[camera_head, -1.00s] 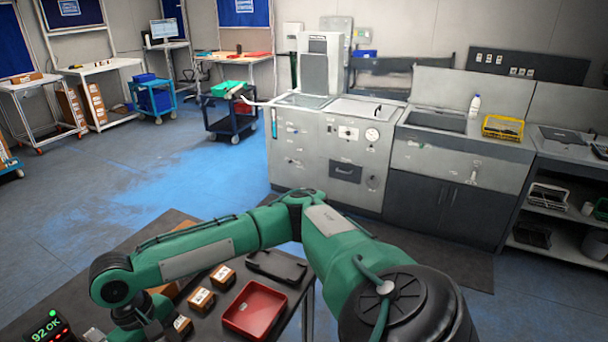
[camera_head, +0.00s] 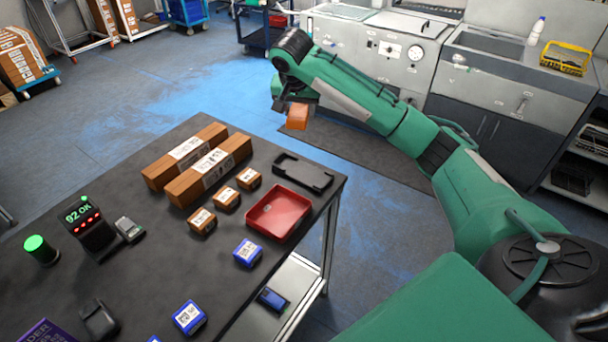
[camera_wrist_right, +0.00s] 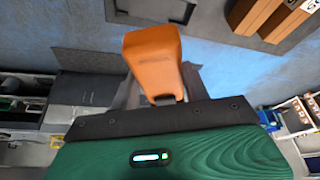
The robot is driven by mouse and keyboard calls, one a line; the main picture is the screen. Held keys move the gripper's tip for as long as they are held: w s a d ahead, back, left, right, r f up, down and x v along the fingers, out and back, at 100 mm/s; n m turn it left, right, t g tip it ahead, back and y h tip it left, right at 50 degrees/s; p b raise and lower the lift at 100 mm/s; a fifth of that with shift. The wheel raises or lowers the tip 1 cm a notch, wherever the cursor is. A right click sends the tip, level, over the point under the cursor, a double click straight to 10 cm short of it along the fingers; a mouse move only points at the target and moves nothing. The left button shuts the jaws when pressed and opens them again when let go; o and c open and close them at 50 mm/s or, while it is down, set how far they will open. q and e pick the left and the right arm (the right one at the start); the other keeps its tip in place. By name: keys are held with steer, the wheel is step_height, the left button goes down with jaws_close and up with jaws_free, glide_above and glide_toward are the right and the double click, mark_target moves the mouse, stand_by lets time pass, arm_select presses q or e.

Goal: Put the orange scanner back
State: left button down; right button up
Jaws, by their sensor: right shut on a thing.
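The orange scanner (camera_head: 297,117) is held in my right gripper (camera_head: 291,101), out past the far right corner of the dark table. In the right wrist view the scanner (camera_wrist_right: 153,60) sits between the two dark fingers, and my right gripper (camera_wrist_right: 158,88) is shut on it. A black flat holder with a recess (camera_head: 303,172) lies empty near the table's far right edge. A second black cradle-like piece (camera_head: 98,319) stands at the near left of the table. My left gripper is not in view.
A red tray (camera_head: 279,213), small brown boxes (camera_head: 226,199), blue boxes (camera_head: 247,252) and two long cartons (camera_head: 208,172) are on the table (camera_head: 165,254). Open floor lies beyond the table.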

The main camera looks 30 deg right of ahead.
steer(key=shift+w+d+f, duration=0.1)
steer(key=shift+d+f, duration=0.1)
steer(key=shift+d, duration=0.1)
step_height(320, 180, down, 18)
steer(key=p, duration=0.4)
steer(key=shift+f, duration=0.65)
steer(key=shift+f, duration=0.1)
steer(key=shift+f+p, duration=0.3)
steer(key=shift+f, duration=0.2)
steer(key=o, duration=1.1)
steer(key=shift+o, duration=0.2)
